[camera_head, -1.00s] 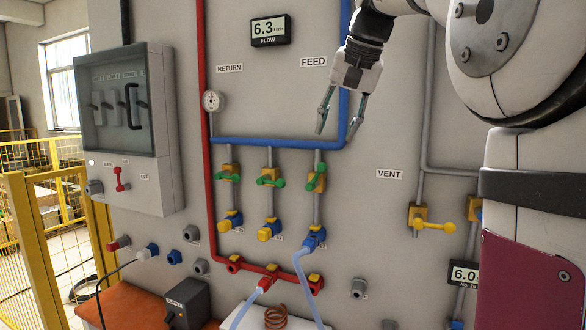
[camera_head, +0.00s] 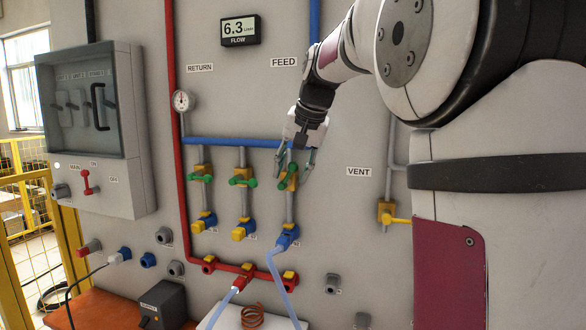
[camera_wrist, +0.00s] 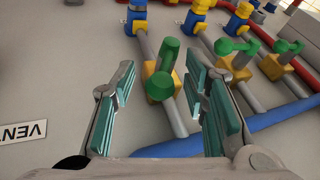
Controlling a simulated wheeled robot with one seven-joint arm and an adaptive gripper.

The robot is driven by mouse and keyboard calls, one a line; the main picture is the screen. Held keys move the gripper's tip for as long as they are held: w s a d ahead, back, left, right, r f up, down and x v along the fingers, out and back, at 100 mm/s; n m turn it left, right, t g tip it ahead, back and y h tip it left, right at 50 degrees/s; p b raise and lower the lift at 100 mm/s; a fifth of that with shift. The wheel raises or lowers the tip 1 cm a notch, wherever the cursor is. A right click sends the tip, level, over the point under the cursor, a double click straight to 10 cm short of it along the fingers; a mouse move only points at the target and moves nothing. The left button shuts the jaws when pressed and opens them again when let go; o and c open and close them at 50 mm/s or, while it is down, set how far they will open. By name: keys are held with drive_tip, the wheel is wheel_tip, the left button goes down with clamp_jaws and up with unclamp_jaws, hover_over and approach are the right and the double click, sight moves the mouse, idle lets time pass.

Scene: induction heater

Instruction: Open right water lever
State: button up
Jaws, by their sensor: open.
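The right water lever (camera_head: 288,182) is a green handle on a yellow valve body, on the rightmost of three grey pipes below the blue feed pipe. It looks turned closer to its pipe's direction than the other two levers, which lie across theirs. My gripper (camera_head: 292,175) is open in front of this valve, its fingers pointing down at either side. In the wrist view, the green lever (camera_wrist: 167,58) lies between the two open teal-padded jaws (camera_wrist: 160,70), with a visible gap on both sides. I cannot see contact.
The middle (camera_head: 242,181) and left (camera_head: 201,179) green levers sit close by on the left. The blue feed pipe (camera_head: 230,142) runs just above. A blue connector (camera_head: 287,237) with a hose is below.

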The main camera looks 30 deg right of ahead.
clamp_jaws()
drive_tip(key=shift+a, duration=0.1)
drive_tip(key=shift+w+a+r+g+h+p, duration=0.3)
drive_tip(key=shift+w+g+h+p, duration=0.3)
drive_tip(key=shift+g, duration=0.4)
drive_tip(key=shift+w+a+r+n+g+h+b, duration=0.1)
drive_tip(key=shift+w+a+n+g+h+b, duration=0.15)
drive_tip(key=shift+g+h, duration=0.35)
drive_tip(key=shift+w+a+n+g+h+b, duration=0.15)
drive_tip(key=shift+w+n+g+h, duration=0.1)
drive_tip(key=shift+g+h, duration=0.35)
unclamp_jaws()
